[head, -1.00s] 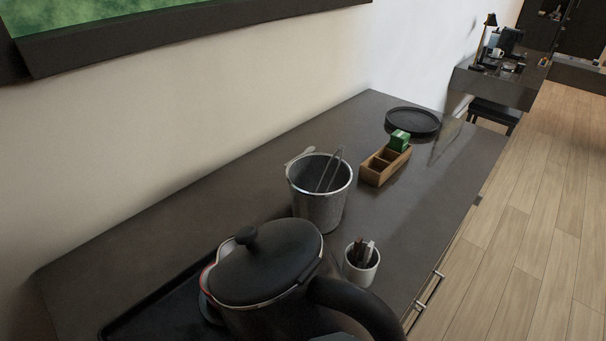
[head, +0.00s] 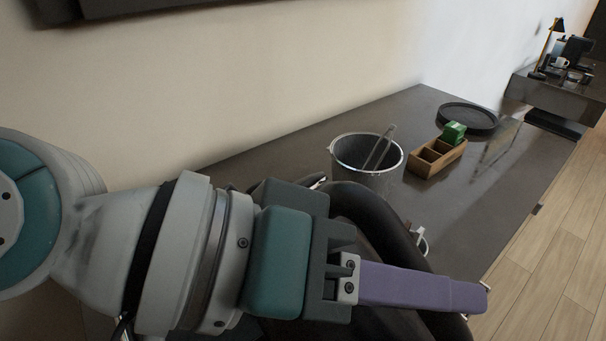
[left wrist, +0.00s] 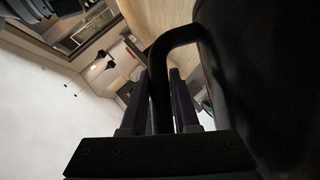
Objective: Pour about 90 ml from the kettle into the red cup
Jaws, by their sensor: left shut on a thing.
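The black kettle (head: 401,237) is partly hidden behind my left gripper in the head view; its curved handle shows. My left gripper (head: 470,296), with purple fingers, is shut on that handle. In the left wrist view the handle (left wrist: 182,36) passes between the two fingers, and the kettle's dark body (left wrist: 270,70) fills the right side. The kettle's lid and spout are hidden, so its tilt cannot be told. No red cup can be made out now. My right gripper is not in view.
A metal ice bucket (head: 367,160) with tongs stands beyond the kettle. A wooden box (head: 437,158) with a green packet (head: 453,132) and a round black tray (head: 467,118) stand farther back. A white cup (head: 420,243) is mostly hidden.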

